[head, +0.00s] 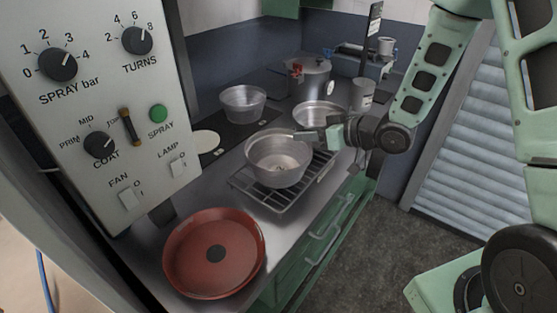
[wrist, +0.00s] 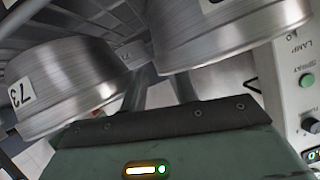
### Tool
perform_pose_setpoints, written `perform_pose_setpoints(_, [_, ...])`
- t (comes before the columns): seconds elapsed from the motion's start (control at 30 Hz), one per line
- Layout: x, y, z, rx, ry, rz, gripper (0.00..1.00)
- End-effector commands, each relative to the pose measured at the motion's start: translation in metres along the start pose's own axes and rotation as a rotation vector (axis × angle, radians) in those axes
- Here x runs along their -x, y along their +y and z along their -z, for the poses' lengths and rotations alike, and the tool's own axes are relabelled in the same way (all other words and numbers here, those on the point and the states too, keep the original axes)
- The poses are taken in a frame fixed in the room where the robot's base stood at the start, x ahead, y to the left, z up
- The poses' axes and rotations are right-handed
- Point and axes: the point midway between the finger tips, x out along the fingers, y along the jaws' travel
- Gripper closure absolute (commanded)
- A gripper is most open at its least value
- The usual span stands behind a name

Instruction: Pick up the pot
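A round metal pot (head: 277,172) sits upright on a wire rack (head: 268,200) on the counter in the head view. My gripper (head: 302,135) reaches in from the right, with its fingertips at the pot's back right rim. In the wrist view my gripper (wrist: 160,92) shows two dark fingers with a gap between them, and I see nothing clearly clamped there. A metal vessel (wrist: 65,85) marked 73 is left of the fingers and a larger metal vessel (wrist: 225,35) is right of them. The fingertips are partly hidden, so contact cannot be told.
A second metal pot (head: 319,116) stands just behind my gripper, and another (head: 243,104) stands back left. A lidded pot (head: 308,80) is farther back. A red pan (head: 214,254) lies at the front. A control panel (head: 95,95) blocks the left side. Floor (head: 375,250) is clear at right.

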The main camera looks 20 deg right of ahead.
Motion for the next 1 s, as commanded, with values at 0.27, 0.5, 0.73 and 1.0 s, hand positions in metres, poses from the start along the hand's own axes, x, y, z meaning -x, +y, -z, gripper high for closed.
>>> perform_pose_setpoints(0.27, [-0.023,0.0,0.001,0.0,0.001,0.0,0.7])
perform_pose_setpoints(0.5, [-0.023,0.0,0.0,0.0,0.001,-0.001,0.89])
perform_pose_setpoints(0.73, [-0.022,0.0,0.0,-0.001,0.001,-0.001,1.0])
perform_pose_setpoints(1.0, [-0.021,0.0,0.002,-0.001,0.0,-0.001,1.0])
